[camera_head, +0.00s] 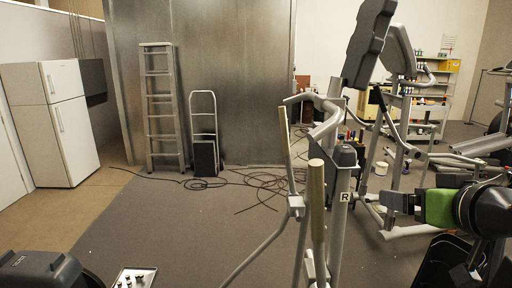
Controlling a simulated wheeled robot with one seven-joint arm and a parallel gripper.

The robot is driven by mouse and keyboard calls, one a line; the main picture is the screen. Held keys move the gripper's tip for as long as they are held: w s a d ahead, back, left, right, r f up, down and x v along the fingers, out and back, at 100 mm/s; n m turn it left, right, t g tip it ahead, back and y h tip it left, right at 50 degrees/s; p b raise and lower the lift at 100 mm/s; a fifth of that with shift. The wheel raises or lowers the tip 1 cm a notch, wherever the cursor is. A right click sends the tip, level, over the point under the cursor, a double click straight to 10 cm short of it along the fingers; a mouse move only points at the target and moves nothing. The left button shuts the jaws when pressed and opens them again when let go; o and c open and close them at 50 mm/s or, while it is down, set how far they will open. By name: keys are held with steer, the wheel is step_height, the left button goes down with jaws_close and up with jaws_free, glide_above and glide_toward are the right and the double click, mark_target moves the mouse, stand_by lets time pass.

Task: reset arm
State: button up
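My gripper (396,202) is at the right edge of the view, at the end of my black arm, just left of a green band. It points left, toward the lower frame of the grey elliptical trainer (342,195). The fingers are small and dark against the machine, so I cannot tell whether they are open or shut. I see no object clearly held. The elliptical has upright handles with tan grips, a dark console at the top and an "R" label on its post.
A white fridge (54,122), a ladder (162,107) and a hand truck (204,135) stand along the back left. Black cables (262,182) lie on the floor. A yellow shelf (437,75) and more gym machines fill the back right. The left-centre floor is mostly clear.

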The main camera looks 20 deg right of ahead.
steer(key=w+a+f+n+g+y+b, duration=0.1)
steer(key=a+f+g+y, duration=0.1)
steer(key=a+f, duration=0.5)
steer(key=w+a+f+n+g+y, duration=0.15)
steer(key=a+f, duration=0.25)
steer(key=a, duration=0.7)
steer(key=s+a+f+g, duration=0.1)
steer(key=s+a+f, duration=0.2)
steer(key=s+f, duration=0.2)
steer(key=s+a+f+g+b, duration=0.1)
steer(key=s+a+f+g, duration=0.1)
steer(key=s+f, duration=0.3)
steer(key=shift+s+a+f+n, duration=0.15)
steer(key=shift+a+f+n, duration=0.3)
steer(key=shift+a+f, duration=0.45)
steer(key=shift+g, duration=0.25)
steer(key=shift+s+d, duration=0.1)
steer(key=shift+d, duration=0.05)
